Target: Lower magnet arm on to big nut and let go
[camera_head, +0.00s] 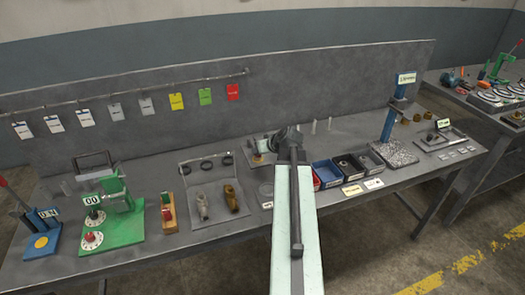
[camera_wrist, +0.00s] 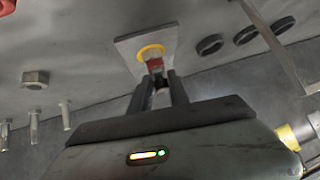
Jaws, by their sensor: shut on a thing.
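My gripper (camera_wrist: 157,88) is shut on a small part with a red band (camera_wrist: 155,66), which I take to be the magnet arm. It is over or beside a pale square plate (camera_wrist: 128,46) with a yellow ring (camera_wrist: 150,52). The fingers hide much of the held part, and I cannot tell whether it touches anything below. A big grey hex nut (camera_wrist: 35,79) lies on the bench to the left in the wrist view, apart from the fingers. In the head view my gripper (camera_head: 289,136) is beside a small plate (camera_head: 250,152), and my arm hides the held part.
Upright bolts (camera_wrist: 65,115) stand near the nut in the wrist view. Black rings (camera_wrist: 245,35) lie on the other side. In the head view, small bins (camera_head: 327,174) stand right of my arm, with a blue press (camera_head: 388,122) beyond. A grey tray (camera_head: 213,205) lies left.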

